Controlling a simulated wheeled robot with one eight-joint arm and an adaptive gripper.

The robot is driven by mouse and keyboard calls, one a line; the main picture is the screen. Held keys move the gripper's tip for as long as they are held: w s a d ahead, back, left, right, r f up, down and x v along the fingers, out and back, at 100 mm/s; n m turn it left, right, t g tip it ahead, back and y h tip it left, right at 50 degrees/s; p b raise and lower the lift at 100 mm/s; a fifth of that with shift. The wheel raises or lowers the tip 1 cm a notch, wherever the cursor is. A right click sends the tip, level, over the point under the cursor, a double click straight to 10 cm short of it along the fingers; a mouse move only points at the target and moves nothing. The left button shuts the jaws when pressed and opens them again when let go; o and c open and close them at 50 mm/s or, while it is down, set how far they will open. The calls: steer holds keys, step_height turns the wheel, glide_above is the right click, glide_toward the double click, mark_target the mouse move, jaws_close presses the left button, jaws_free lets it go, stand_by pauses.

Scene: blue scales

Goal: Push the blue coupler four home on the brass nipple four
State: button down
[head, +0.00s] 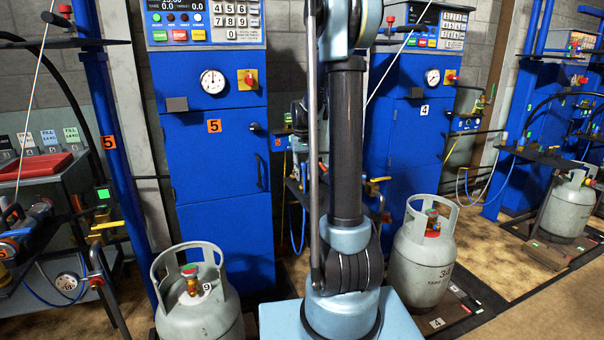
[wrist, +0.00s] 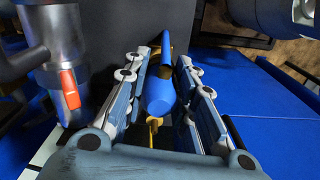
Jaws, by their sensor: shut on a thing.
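My gripper (wrist: 172,72) is shut on the blue coupler (wrist: 158,94) in the wrist view, with one jointed finger on each side of it. A small yellow part (wrist: 153,128) shows on the near side of the coupler. In the head view my arm stands in front of station four and my gripper is not clearly visible.
The blue station four cabinet (head: 396,150) stands behind my arm, with a grey gas cylinder (head: 417,270) in front. The station five cabinet (head: 217,180) and another cylinder (head: 203,315) stand left. In the wrist view a metal fitting with an orange tab (wrist: 70,88) is close on the left.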

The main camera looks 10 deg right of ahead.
mark_target(303, 164)
steer(key=shift+f, duration=0.9)
steer(key=c, duration=1.2)
jaws_free()
steer(key=shift+c, duration=0.2)
steer(key=shift+r, duration=0.15)
step_height(303, 164, up, 12)
steer(key=shift+f, duration=0.15)
